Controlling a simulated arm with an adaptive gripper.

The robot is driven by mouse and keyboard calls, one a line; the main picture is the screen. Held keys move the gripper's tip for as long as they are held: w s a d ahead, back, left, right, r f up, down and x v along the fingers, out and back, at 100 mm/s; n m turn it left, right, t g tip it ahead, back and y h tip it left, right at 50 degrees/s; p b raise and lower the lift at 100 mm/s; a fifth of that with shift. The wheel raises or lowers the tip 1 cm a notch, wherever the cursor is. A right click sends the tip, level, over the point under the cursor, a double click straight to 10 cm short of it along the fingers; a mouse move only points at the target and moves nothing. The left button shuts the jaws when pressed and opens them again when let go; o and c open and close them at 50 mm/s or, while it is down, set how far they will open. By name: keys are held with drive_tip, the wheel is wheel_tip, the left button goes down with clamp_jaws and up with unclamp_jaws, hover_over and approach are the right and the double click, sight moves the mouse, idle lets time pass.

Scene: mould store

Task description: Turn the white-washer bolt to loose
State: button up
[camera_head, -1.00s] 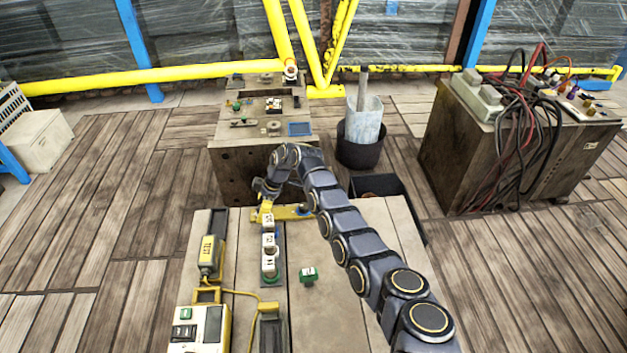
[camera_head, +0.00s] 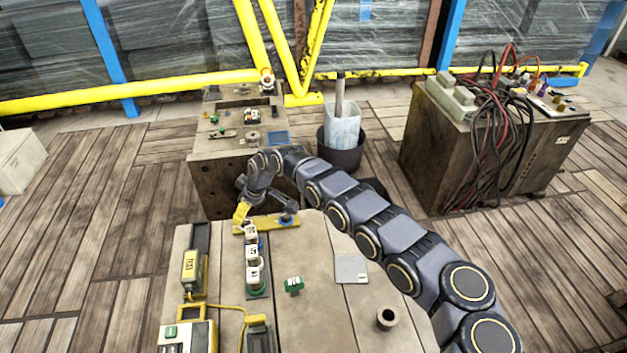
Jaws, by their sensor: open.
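On the near bench a row of white labelled pieces (camera_head: 252,254) stands on a dark strip, with a green base at its near end. A yellow bar (camera_head: 272,222) lies across the far end, with a grey-blue fitting (camera_head: 287,217) on its right part. I cannot make out for sure which piece is the white-washer bolt, or its setting. My gripper (camera_head: 243,212) is open, pointing down at the far end of the row, beside the left end of the bar. Whether it touches anything there is too small to tell.
A yellow TEST device (camera_head: 190,266) lies left of the row, with a cabled box (camera_head: 186,337) nearer. A green labelled block (camera_head: 293,285), a grey plate (camera_head: 351,269) and a hollow cylinder (camera_head: 387,319) are to the right. A cabinet (camera_head: 232,168) stands beyond.

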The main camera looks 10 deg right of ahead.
drive_tip(key=shift+v, duration=0.75)
drive_tip(key=shift+d, duration=0.2)
drive_tip(key=d+m+h, duration=0.1)
drive_tip(key=d, duration=0.1)
drive_tip(key=d+m+h, duration=0.1)
drive_tip(key=d, duration=0.1)
drive_tip(key=d+m+h, duration=0.1)
drive_tip(key=d+h, duration=0.1)
drive_tip(key=d, duration=0.1)
drive_tip(key=shift+m, duration=0.3)
drive_tip(key=s+d+r+m+h, duration=0.45)
drive_tip(key=d+r+m, duration=0.3)
drive_tip(key=r, duration=0.35)
drive_tip(key=s+a+r+m, duration=0.1)
drive_tip(key=s+r+m, duration=0.3)
drive_tip(key=s, duration=0.2)
drive_tip(key=shift+r+g+y, duration=0.3)
drive_tip(key=shift+y, duration=0.05)
drive_tip(key=shift+s+a, duration=0.1)
